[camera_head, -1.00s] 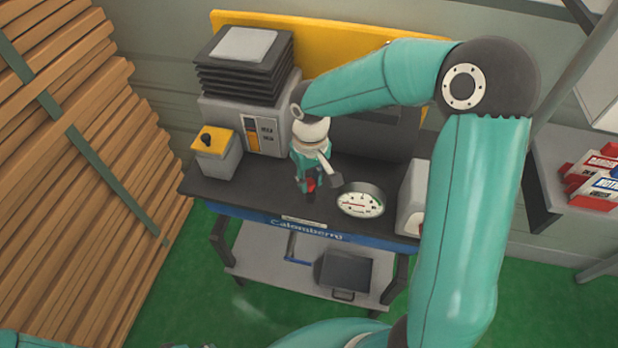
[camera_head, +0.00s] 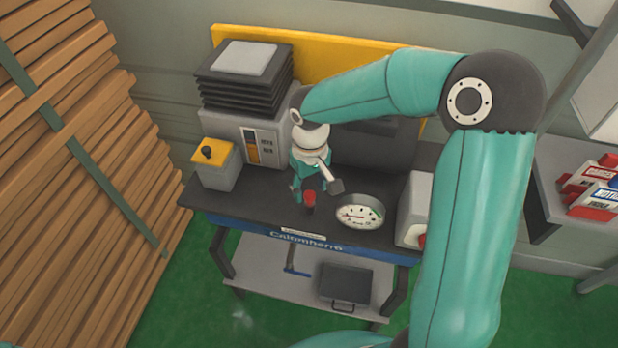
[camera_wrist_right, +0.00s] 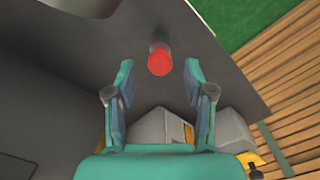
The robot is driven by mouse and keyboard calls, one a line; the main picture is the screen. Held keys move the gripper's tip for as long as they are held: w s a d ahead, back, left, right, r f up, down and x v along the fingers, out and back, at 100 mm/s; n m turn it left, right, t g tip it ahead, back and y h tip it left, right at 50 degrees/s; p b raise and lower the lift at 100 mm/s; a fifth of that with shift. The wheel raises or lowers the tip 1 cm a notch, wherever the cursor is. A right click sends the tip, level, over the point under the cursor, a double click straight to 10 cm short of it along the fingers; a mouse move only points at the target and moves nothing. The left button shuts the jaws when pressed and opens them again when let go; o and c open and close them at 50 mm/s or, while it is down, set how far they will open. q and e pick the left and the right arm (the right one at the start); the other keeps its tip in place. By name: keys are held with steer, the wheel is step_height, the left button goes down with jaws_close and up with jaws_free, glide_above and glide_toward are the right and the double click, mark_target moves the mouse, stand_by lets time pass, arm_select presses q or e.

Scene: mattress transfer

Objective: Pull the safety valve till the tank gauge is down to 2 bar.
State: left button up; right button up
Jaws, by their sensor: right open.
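The safety valve's red knob (camera_head: 309,198) stands on the dark bench top, left of the round white tank gauge (camera_head: 360,213). The gauge has a red part at the left of its dial; its exact reading is too small to tell. My right gripper (camera_head: 312,190) is at the valve, just behind and above the knob. In the right wrist view its two teal fingers (camera_wrist_right: 159,74) are spread apart, with the red knob (camera_wrist_right: 159,61) centred beyond the gap and nothing held. My left gripper is out of view.
A grey machine (camera_head: 242,140) with stacked black plates (camera_head: 243,85) stands at the back left, beside a yellow-topped box (camera_head: 216,165). A white box (camera_head: 414,210) is right of the gauge. Wooden slats (camera_head: 75,180) fill the left side.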

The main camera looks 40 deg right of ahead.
mark_target(310, 194)
step_height(310, 194, up, 12)
stand_by(0.5)
steer(key=shift+f, duration=0.2)
